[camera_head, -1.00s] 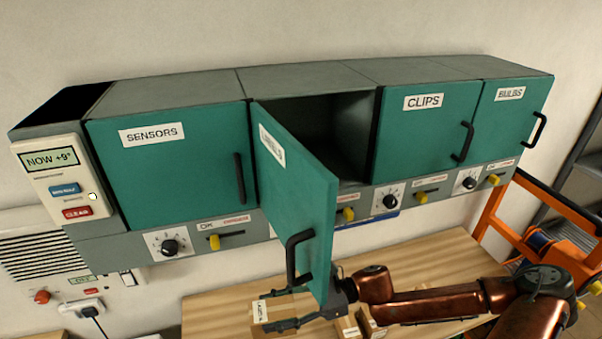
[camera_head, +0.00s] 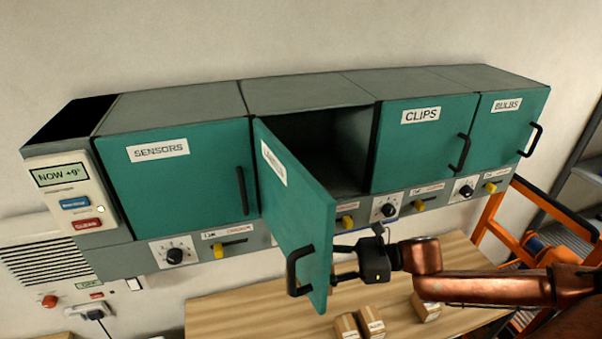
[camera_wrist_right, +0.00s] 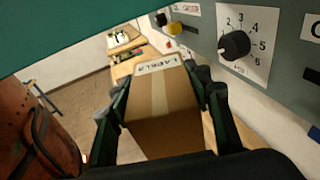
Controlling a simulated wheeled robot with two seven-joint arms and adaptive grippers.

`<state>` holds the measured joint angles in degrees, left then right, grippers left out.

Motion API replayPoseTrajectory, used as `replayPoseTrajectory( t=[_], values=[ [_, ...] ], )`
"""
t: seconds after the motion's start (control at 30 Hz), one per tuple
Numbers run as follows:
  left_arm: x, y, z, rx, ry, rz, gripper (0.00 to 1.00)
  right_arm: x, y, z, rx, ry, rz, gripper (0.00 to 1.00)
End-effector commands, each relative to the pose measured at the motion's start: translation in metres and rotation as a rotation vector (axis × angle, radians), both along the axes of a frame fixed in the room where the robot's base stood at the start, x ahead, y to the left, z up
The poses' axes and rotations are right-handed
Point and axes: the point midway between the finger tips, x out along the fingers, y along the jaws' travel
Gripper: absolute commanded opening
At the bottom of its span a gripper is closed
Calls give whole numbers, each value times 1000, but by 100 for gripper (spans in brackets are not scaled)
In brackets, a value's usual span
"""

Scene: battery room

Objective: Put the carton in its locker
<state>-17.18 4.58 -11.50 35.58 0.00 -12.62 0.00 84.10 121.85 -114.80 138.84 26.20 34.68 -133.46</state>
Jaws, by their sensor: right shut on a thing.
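A brown carton (camera_wrist_right: 160,100) with a white label, apparently reading LABELS, is between the fingers of my right gripper (camera_wrist_right: 163,88) in the right wrist view. The gripper is shut on it. In the head view my right gripper (camera_head: 338,264) is beside the open teal door (camera_head: 295,215), its fingers reaching behind it, and the door hides the carton. The door's label is seen at a slant and seems to read LABELS. Its locker (camera_head: 335,150), between SENSORS and CLIPS, stands open and looks empty, though its left part is hidden. My left gripper is not in view.
The SENSORS (camera_head: 180,190), CLIPS (camera_head: 425,145) and BULBS (camera_head: 508,125) doors are shut. Knobs and yellow levers line the panel below. Several small cartons (camera_head: 372,322) stand on the wooden table (camera_head: 250,312). An orange frame (camera_head: 490,215) is at the right.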

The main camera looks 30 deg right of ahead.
Motion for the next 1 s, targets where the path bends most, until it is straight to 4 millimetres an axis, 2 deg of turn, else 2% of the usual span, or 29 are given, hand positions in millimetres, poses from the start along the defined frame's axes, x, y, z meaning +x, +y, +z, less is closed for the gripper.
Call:
replayPoseTrajectory(
  t=[0.03,0.1,0.27,0.6,1.0],
  values=[
    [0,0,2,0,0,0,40,2,-5,15,0,-13,-30,9],
    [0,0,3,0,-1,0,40,6,-11,27,2,-12,-72,9],
    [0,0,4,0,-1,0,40,16,-27,54,1,-11,-184,9],
    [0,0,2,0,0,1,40,38,-73,106,-5,-5,-433,9],
    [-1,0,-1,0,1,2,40,50,-124,170,-8,-2,-677,9]
  ],
)
